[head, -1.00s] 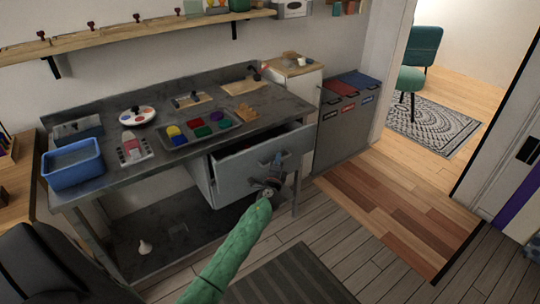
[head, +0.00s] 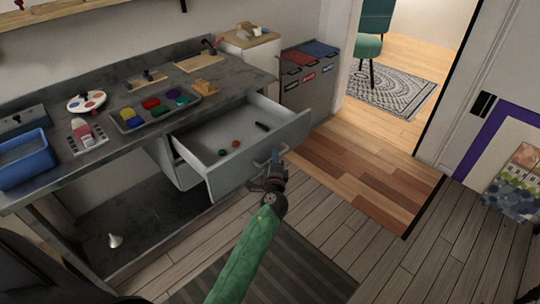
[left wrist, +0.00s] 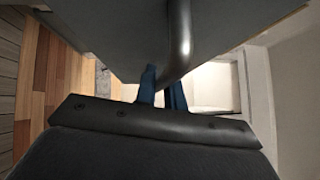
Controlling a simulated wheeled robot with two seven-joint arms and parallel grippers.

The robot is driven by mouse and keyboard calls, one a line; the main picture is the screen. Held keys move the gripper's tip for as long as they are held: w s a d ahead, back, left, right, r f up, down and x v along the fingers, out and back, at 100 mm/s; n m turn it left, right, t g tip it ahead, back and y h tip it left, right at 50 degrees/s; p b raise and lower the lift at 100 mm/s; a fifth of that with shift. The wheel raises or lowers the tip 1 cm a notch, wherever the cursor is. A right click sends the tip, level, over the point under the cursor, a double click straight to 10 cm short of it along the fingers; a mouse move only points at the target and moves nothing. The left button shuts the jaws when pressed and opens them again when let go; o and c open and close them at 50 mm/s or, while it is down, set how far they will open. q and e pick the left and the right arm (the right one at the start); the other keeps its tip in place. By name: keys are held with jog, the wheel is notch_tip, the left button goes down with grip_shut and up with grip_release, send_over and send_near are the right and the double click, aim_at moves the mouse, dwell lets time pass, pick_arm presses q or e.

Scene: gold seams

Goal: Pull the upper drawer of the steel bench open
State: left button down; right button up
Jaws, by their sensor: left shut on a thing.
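The steel bench (head: 115,160) stands at the left of the head view. Its upper drawer (head: 235,175) is pulled well out, and its inside shows with a red item (head: 236,144), a green item (head: 222,152) and a dark item (head: 262,126). My left gripper (head: 275,160) is at the drawer's front. In the left wrist view its blue fingers (left wrist: 162,88) are shut on the drawer's curved metal handle (left wrist: 180,40). My right gripper is not in view.
On the bench top are a blue bin (head: 25,158), a tray of coloured pieces (head: 155,107) and a palette (head: 86,101). Labelled bins (head: 308,75) stand beyond the drawer. A striped mat (head: 290,265) lies on the floor; the wooden floor to the right is clear.

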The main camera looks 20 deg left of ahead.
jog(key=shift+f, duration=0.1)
pick_arm(q)
jog(key=c, duration=1.5)
grip_release()
